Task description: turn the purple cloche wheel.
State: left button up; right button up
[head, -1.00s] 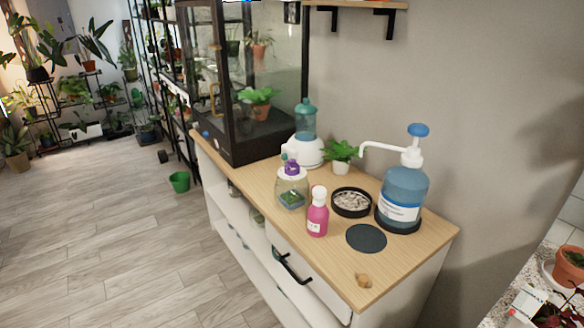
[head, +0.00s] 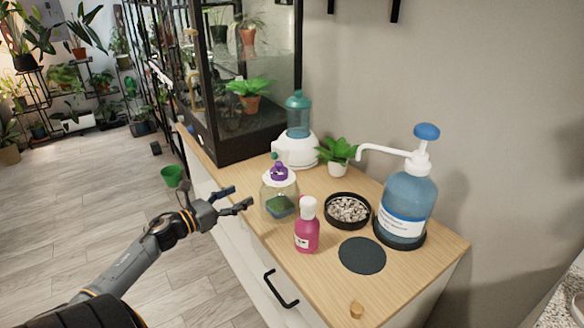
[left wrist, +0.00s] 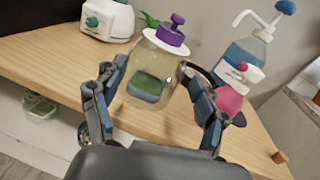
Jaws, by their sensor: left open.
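The purple cloche wheel (head: 279,171) sits on top of a clear glass cloche (head: 279,196) with a white collar, standing on the wooden cabinet top. Something green and blue shows inside the glass. In the left wrist view the purple wheel (left wrist: 173,31) is upright above the jar, beyond my fingers. My left gripper (head: 243,197) is open and empty, just left of the cloche at about the height of its glass body, below the wheel. In the left wrist view the open fingers (left wrist: 160,100) stand either side of the cloche's lower part. My right gripper is not in view.
A pink bottle (head: 306,232) stands close in front of the cloche. A black dish of pebbles (head: 347,210), a blue pump bottle (head: 405,205) and a dark round mat (head: 362,255) lie to the right. A white-and-teal device (head: 296,149) and a potted plant (head: 338,158) stand behind.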

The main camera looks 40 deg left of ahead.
aim_at(272, 175)
pick_arm(q)
jog(key=shift+m+h, duration=0.5)
jog(key=shift+m, duration=0.4)
jog(key=w+d+b, duration=0.1)
jog(key=w, duration=0.3)
jog(key=w+r, duration=0.1)
jog(key=w, duration=0.3)
jog(key=w+d+r+b, duration=0.1)
jog(key=w, duration=0.3)
jog(key=shift+w+d+r+b, duration=0.15)
jog(key=shift+d+r+b, duration=0.1)
jog(key=shift+d+b, duration=0.1)
jog(key=shift+w+d, duration=0.2)
jog(key=shift+w, duration=0.75)
jog(key=shift+c, duration=0.4)
jog(key=c, duration=1.1)
